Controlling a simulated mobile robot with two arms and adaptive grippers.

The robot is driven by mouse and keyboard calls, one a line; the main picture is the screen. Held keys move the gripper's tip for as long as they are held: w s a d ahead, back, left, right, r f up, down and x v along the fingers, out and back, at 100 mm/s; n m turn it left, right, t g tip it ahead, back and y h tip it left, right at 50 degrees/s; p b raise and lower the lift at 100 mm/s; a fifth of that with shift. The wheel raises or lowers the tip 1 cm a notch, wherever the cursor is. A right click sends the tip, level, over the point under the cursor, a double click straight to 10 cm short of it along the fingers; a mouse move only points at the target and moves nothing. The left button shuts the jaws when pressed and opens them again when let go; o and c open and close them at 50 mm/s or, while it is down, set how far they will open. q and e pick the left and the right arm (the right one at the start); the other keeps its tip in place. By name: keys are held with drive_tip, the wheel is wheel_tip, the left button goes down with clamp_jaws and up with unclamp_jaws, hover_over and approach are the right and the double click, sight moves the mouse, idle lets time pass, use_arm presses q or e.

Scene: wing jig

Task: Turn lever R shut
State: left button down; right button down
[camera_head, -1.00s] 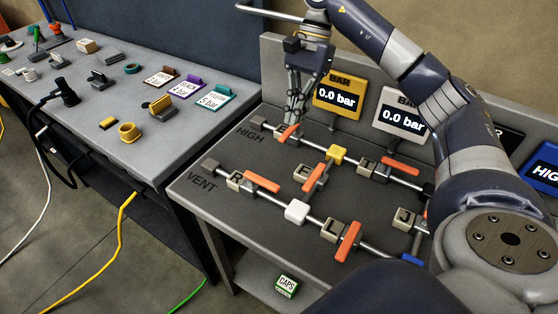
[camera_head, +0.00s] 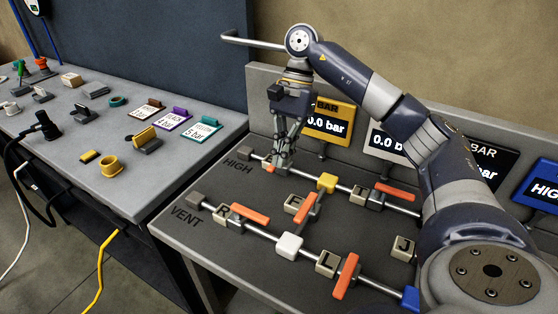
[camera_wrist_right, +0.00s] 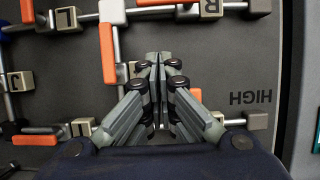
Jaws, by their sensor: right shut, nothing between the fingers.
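Lever R is an orange handle (camera_head: 250,214) beside the grey block marked R (camera_head: 222,213), on the VENT pipe. The handle lies along the pipe. In the right wrist view, block R (camera_wrist_right: 210,9) is at the top edge, with part of its handle (camera_wrist_right: 165,2) to its left. My right gripper (camera_head: 282,166) is shut and empty over the left end of the HIGH pipe, apart from lever R. Its fingers hide most of the valve there. In the wrist view its closed fingertips (camera_wrist_right: 158,58) point toward the VENT pipe. My left gripper is out of view.
Gauge panels (camera_head: 327,122) stand behind. Bare panel surrounds the VENT label.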

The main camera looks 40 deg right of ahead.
sight(250, 217)
drive_tip(key=p+x, duration=0.1)
drive_tip(key=x, duration=0.6)
drive_tip(key=shift+s+a+p, duration=0.1)
drive_tip(key=shift+p, duration=0.2)
drive_tip(key=a, duration=0.1)
drive_tip(key=a+p, duration=0.1)
drive_tip(key=s+a, duration=0.1)
drive_tip(key=shift+f+p, duration=0.3)
drive_tip(key=shift+f, duration=0.05)
drive_tip(key=shift+s+a+f, duration=0.1)
drive_tip(key=shift+s+a, duration=0.15)
drive_tip(key=shift+a, duration=0.2)
drive_tip(key=shift+s+a+m+b, duration=0.1)
drive_tip(key=shift+s+m+b, duration=0.1)
drive_tip(key=shift+m+b, duration=0.1)
